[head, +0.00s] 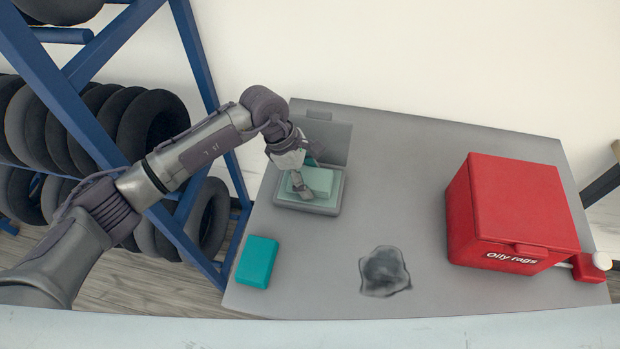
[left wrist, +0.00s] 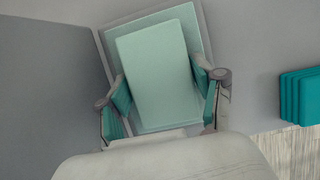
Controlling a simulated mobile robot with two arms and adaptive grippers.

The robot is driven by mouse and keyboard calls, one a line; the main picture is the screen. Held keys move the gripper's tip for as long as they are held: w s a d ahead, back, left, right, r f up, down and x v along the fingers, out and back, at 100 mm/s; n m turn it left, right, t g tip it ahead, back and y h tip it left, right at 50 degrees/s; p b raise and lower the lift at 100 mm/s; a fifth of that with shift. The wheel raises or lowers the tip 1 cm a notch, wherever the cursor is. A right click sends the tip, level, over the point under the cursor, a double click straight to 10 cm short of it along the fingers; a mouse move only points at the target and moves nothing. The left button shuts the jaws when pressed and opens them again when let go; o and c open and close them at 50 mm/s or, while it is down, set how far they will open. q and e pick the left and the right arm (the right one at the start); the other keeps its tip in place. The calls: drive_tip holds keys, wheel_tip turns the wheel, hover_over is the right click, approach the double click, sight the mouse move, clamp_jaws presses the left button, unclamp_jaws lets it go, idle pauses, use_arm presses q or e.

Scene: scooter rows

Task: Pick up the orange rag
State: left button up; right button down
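No orange rag shows in either view. A crumpled dark grey rag (head: 385,271) lies flat on the grey table (head: 335,275), right of and nearer than my left gripper. My left gripper (head: 307,185) is over an open grey box and points down at a pale green pad (head: 318,180) in it. In the left wrist view the spread fingers (left wrist: 160,80) stand on either side of the pale green pad (left wrist: 155,65). Whether they touch its edges I cannot tell. My right gripper is not in view.
The grey box (head: 337,205) has its lid (head: 330,135) raised at the back. A teal block (head: 257,262) lies at the table's front left. A red bin marked "Oily rags" (head: 515,205) stands at right. A blue rack of tyres (head: 195,45) is at left.

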sight(315, 177)
use_arm(q)
drive_tip(key=shift+c, duration=1.4)
drive_tip(key=shift+r+p, duration=0.3)
drive_tip(key=shift+p, duration=0.2)
drive_tip(key=shift+r, duration=0.2)
wheel_tip(315, 177, up, 3)
drive_tip(key=shift+b, duration=0.7)
drive_tip(key=s+d+r+b, duration=0.2)
drive_tip(key=s+d+r, duration=0.4)
drive_tip(key=s, duration=0.4)
drive_tip(key=shift+r, duration=0.75)
